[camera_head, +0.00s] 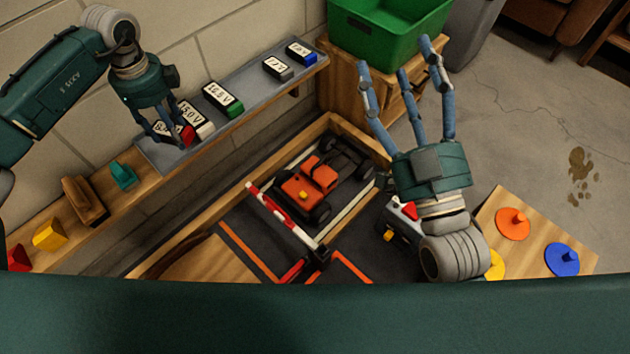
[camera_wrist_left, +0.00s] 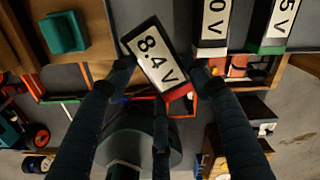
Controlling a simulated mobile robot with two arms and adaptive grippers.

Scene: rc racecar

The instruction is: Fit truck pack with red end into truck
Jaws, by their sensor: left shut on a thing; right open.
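The pack with a red end, labelled 8.4 V (camera_wrist_left: 154,55), is in the grasp of my left gripper (camera_head: 171,141), and its red end (camera_head: 187,134) shows in the head view. In the left wrist view it sits tilted between the fingers, label facing the camera. It is at the left end of the grey shelf; I cannot tell if it touches it. An orange vehicle with black wheels (camera_head: 308,182) stands in the wooden-walled pit, behind a red-and-white barrier (camera_head: 285,222). A grey-white vehicle (camera_head: 400,221) is partly hidden by my right arm. My right gripper (camera_head: 405,65) is open and empty, fingers pointing up.
Several other packs stand on the grey shelf (camera_head: 262,87): white-ended (camera_head: 196,119), green-ended (camera_head: 223,98), black (camera_head: 278,68) and blue-ended (camera_head: 301,52). Teal (camera_head: 123,176), brown and yellow blocks line the wooden ledge. A green bin (camera_head: 385,28) stands behind my right gripper.

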